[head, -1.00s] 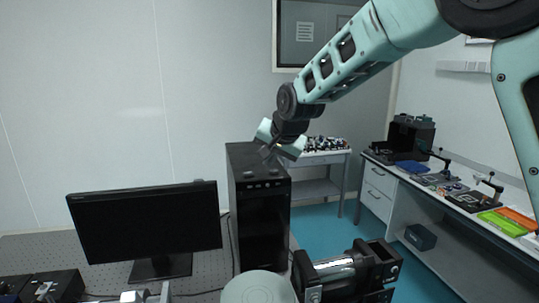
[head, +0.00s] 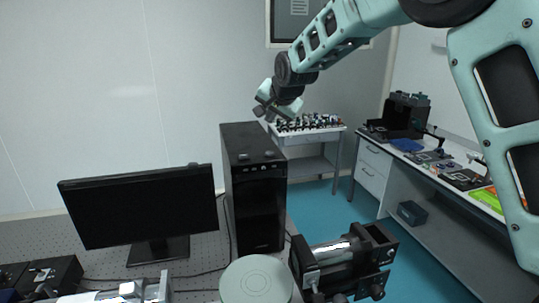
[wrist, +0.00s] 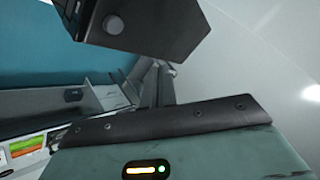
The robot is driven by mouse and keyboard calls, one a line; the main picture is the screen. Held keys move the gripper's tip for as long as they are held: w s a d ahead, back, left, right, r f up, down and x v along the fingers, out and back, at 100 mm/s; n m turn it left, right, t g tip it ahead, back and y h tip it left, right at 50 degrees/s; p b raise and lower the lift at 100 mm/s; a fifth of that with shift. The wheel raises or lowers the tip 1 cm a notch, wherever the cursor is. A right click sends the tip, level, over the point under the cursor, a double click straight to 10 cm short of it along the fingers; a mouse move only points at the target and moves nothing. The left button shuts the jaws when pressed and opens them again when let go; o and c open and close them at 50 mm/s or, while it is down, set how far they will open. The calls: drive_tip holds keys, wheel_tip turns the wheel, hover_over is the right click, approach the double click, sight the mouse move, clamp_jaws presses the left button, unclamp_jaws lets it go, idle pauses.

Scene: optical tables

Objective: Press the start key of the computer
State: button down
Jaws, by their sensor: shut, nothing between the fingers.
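The computer (head: 258,205) is a tall black tower standing on the left table, beside the monitor. Two small raised keys show at the front edge of its top, a left one (head: 243,157) and a right one (head: 270,155). My gripper (head: 264,108) is shut and empty, higher in the picture than the tower's top and apart from the keys. In the wrist view my gripper's teal body with a lit indicator fills the bottom. A dark box-like shape with a round grey knob hangs at the top there; I cannot tell for certain what it is.
A black monitor (head: 140,205) stands left of the tower. A round pale disc (head: 256,282) and a black clamp-like device (head: 345,260) are in front. A white side table (head: 310,137) with small parts stands behind. A long bench (head: 430,200) runs along the right.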

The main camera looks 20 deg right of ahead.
sight(271, 154)
wheel_tip(271, 154, down, 8)
drive_tip(key=b, duration=0.5)
drive_tip(key=shift+r, duration=0.1)
idle(1.7)
drive_tip(key=shift+f+b, duration=0.3)
drive_tip(key=shift+f, duration=0.1)
drive_tip(key=shift+f+b, duration=0.4)
drive_tip(key=shift+f, duration=0.05)
idle(0.6)
drive_tip(key=shift+r+p, duration=0.55)
drive_tip(key=shift+r, duration=0.3)
drive_tip(key=shift+r+p, duration=1.7)
drive_tip(key=shift+r, duration=0.9)
drive_tip(key=shift+f, duration=0.1)
